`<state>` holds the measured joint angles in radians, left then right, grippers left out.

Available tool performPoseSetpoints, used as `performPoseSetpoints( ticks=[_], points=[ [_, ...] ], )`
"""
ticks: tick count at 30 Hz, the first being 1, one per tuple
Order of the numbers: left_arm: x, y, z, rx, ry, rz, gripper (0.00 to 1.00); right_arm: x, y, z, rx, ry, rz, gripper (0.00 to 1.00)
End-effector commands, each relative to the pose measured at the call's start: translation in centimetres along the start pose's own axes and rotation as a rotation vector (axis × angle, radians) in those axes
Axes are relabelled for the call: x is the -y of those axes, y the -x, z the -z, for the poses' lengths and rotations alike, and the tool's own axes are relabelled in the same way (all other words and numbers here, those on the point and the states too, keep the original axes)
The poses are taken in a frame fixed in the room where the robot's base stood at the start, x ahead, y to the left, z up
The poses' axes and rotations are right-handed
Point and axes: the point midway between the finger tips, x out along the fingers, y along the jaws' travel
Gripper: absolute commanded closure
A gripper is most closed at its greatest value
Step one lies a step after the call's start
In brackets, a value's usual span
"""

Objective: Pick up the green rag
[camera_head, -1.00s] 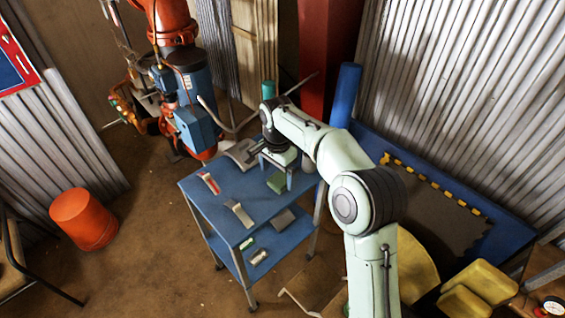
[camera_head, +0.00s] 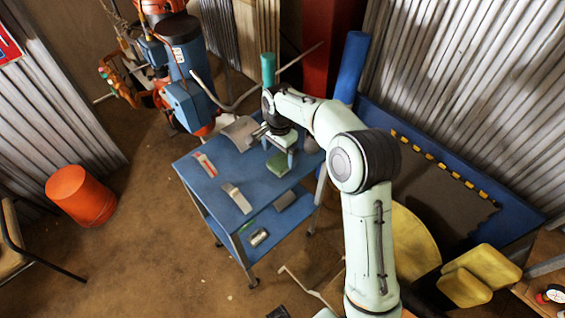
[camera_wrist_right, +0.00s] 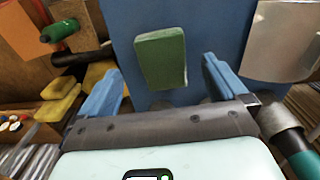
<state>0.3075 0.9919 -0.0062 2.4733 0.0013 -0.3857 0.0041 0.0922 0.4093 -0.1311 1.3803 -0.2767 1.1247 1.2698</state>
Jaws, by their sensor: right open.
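The green rag (camera_head: 280,164) lies flat on the top of the blue table (camera_head: 225,175), near its right side. It looks like a folded green rectangle in the right wrist view (camera_wrist_right: 162,58). My right gripper (camera_head: 279,151) is above the table at the rag. In the wrist view its two blue fingers (camera_wrist_right: 160,76) are open, apart on either side of the rag's near end, with nothing held between them. I cannot tell the exact height of the fingers above the rag. My left gripper is out of view.
On the table are a light grey-brown piece (camera_head: 237,198), a red-and-white item (camera_head: 205,164), a grey block (camera_head: 284,200) and a curved grey piece (camera_head: 241,132). A green cylinder (camera_head: 268,69) stands behind. An orange bucket (camera_head: 80,196) is on the floor at left.

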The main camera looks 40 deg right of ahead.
Motion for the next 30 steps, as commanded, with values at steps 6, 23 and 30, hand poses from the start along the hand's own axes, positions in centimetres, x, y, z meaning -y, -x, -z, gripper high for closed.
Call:
performPoseSetpoints(
  ticks=[6, 23, 30],
  points=[
    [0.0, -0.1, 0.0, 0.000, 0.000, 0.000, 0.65, 0.1, -2.5, 0.1, 0.001, 0.000, -0.005, 0.01],
    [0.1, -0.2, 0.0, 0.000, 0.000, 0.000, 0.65, 0.3, -5.3, 0.1, 0.000, -0.001, 0.001, 0.27],
    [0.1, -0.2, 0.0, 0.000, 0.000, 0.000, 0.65, 0.3, -5.2, 0.1, 0.000, -0.001, 0.001, 0.57]
  ],
)
